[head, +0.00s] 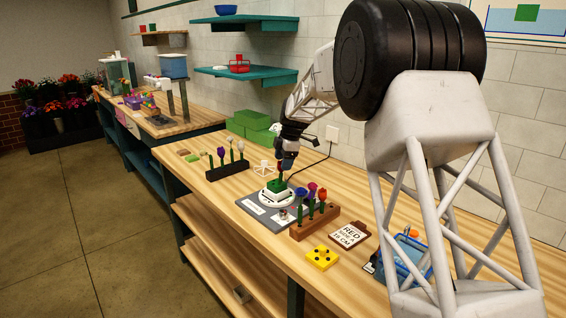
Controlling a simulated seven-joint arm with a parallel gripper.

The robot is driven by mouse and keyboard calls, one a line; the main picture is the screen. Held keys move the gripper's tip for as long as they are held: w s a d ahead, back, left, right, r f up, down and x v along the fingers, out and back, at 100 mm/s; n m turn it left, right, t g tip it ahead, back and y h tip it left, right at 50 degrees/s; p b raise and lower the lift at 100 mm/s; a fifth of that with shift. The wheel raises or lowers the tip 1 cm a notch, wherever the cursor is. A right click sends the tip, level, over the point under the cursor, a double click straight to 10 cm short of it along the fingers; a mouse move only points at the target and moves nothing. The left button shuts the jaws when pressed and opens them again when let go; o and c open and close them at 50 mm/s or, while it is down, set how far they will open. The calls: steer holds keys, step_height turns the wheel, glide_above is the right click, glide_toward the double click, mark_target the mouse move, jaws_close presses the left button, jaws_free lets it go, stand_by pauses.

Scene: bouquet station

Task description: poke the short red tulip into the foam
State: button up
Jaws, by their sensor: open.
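The green foam (273,186) sits in a white dish on a round white stand, on a grey mat (254,211). My gripper (283,168) is open, pointing down just above the foam. The view is too small to show whether a stem stands between its fingers or in the foam. I cannot tell whether this red one is the short tulip.
A dark rack (228,172) with several flowers stands left of the foam. Green boxes (250,120) stand behind. My arm hides the right part of the bench.

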steer(key=shift+d+r, duration=0.1)
steer(key=shift+r, duration=0.15)
steer(key=shift+v, duration=1.45)
steer(key=shift+r, duration=0.25)
steer(key=o, duration=0.5)
steer(key=shift+o, duration=0.2)
steer(key=shift+s+d, duration=0.1)
